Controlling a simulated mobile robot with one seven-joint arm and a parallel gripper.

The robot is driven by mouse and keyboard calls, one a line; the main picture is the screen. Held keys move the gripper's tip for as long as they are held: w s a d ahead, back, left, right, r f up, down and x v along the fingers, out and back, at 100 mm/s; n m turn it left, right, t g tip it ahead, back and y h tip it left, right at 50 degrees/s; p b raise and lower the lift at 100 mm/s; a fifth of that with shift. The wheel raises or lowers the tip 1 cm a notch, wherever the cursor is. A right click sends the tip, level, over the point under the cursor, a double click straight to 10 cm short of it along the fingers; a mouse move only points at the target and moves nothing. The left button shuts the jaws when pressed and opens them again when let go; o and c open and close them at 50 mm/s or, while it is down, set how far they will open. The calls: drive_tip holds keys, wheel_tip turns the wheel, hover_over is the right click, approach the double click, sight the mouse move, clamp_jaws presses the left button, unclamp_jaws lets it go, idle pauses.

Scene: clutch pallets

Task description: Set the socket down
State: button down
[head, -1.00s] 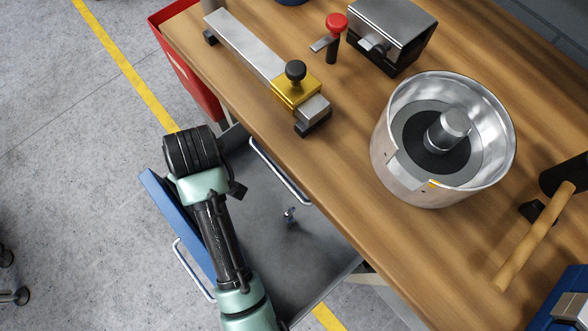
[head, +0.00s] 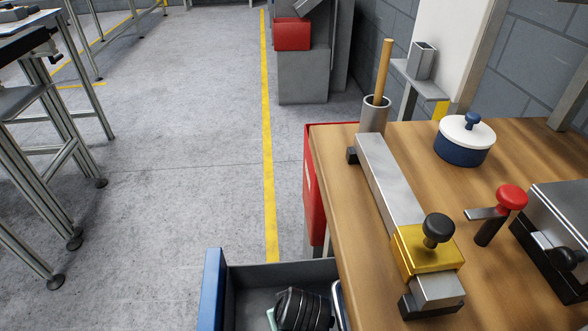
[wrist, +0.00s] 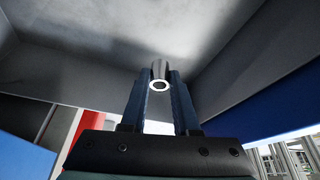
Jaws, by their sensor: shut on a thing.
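The socket (wrist: 159,78) is a small shiny metal cylinder with a ring-shaped open end, seen in the wrist view. My gripper (wrist: 160,92) is shut on it, with a dark finger on each side. Around them in the wrist view are the grey inner surfaces of the open drawer (wrist: 75,55). In the head view the drawer (head: 285,274) shows at the bottom, and the dark end part of my arm is over it. The fingers and the socket are hidden there. I cannot tell whether the socket touches the drawer's floor.
The wooden bench (head: 345,215) stands right of the drawer. It carries a metal bar with a gold slider (head: 425,252), a red-knobbed part (head: 509,198), a blue pot with white lid (head: 464,142) and a grey cup (head: 373,117). A red bin (head: 316,190) hangs at its end.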

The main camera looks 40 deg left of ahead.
wheel_tip(320, 180, down, 8)
drive_tip(key=b, duration=0.2)
drive_tip(key=shift+r+b, duration=0.15)
drive_tip(key=shift+b, duration=0.2)
drive_tip(key=c, duration=0.7)
unclamp_jaws()
drive_tip(key=shift+f, duration=0.2)
drive_tip(key=shift+o, duration=0.2)
drive_tip(key=shift+r, duration=0.35)
drive_tip(key=p+v, duration=0.4)
drive_tip(key=v, duration=0.7)
drive_tip(key=shift+s+d+r+p, duration=0.15)
drive_tip(key=shift+d+r+p, duration=0.15)
drive_tip(key=shift+p, duration=0.1)
